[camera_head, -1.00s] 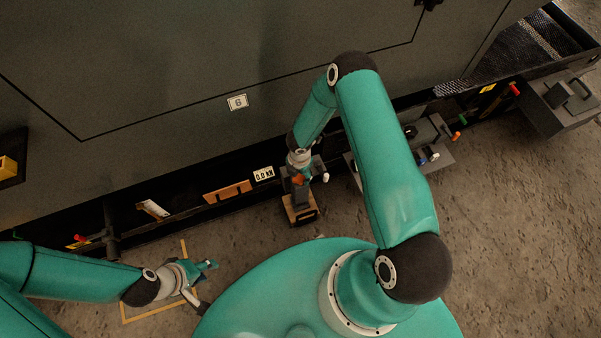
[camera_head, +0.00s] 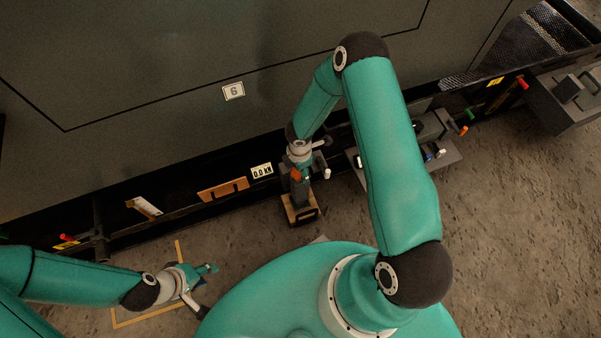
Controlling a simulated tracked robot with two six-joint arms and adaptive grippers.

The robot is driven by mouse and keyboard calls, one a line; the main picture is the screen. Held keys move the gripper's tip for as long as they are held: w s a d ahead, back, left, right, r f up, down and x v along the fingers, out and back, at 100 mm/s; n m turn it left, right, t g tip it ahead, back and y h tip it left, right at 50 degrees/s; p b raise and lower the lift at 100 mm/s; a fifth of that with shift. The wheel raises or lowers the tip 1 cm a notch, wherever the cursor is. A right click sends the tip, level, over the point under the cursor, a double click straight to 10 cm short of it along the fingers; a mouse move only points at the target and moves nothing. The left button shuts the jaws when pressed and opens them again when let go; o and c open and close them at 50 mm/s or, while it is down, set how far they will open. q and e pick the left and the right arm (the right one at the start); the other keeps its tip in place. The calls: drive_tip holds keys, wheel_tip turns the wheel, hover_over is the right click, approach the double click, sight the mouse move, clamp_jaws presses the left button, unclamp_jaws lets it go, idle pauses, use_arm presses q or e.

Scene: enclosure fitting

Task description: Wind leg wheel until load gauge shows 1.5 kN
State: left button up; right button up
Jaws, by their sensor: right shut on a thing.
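The load gauge (camera_head: 262,170) is a white plate on the dark rail of the enclosure and reads 0.0 kN. Right of it and below stands the leg, a dark post on a wooden block (camera_head: 301,215) on the floor. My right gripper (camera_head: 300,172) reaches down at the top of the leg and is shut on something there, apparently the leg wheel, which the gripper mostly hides. A small white knob (camera_head: 327,174) shows beside it. My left gripper (camera_head: 205,284) hangs low over the floor at the lower left, clear of the leg. Its fingers look apart.
The grey enclosure (camera_head: 180,70) with a plate marked 6 (camera_head: 233,91) fills the back. Yellow floor lines (camera_head: 150,318) lie below my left gripper.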

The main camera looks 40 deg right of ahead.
drive_tip(key=shift+s+m+b, duration=0.1)
drive_tip(key=shift+m+b, duration=1.3)
drive_tip(key=shift+b, duration=0.05)
drive_tip(key=o, duration=1.2)
drive_tip(key=shift+c, duration=0.2)
drive_tip(key=shift+r, duration=0.5)
wheel_tip(320, 180, up, 11)
